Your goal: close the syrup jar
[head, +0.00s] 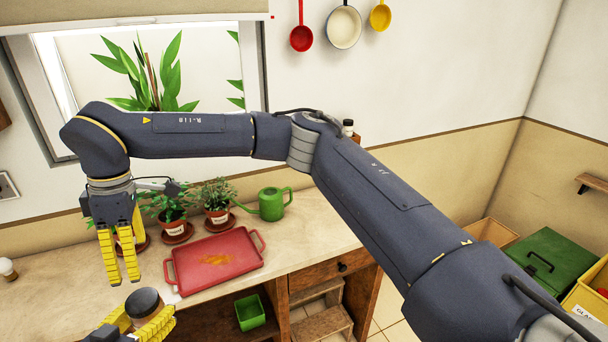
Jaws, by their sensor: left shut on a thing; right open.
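A jar with a dark round top (144,302) is at the bottom left of the head view, in front of the worktop edge. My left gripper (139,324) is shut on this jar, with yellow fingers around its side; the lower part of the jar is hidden. I cannot tell whether the dark top is a lid or the open mouth. My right gripper (123,280) hangs with its yellow fingers pointing down, above and slightly left of the jar. It is open, and I see nothing between its fingers.
A red tray (216,262) lies on the worktop (62,292). Behind it are potted plants (217,214) and a green watering can (270,204). A small jar (8,268) stands at the far left. A green bin (250,312) sits below. My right arm spans the view.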

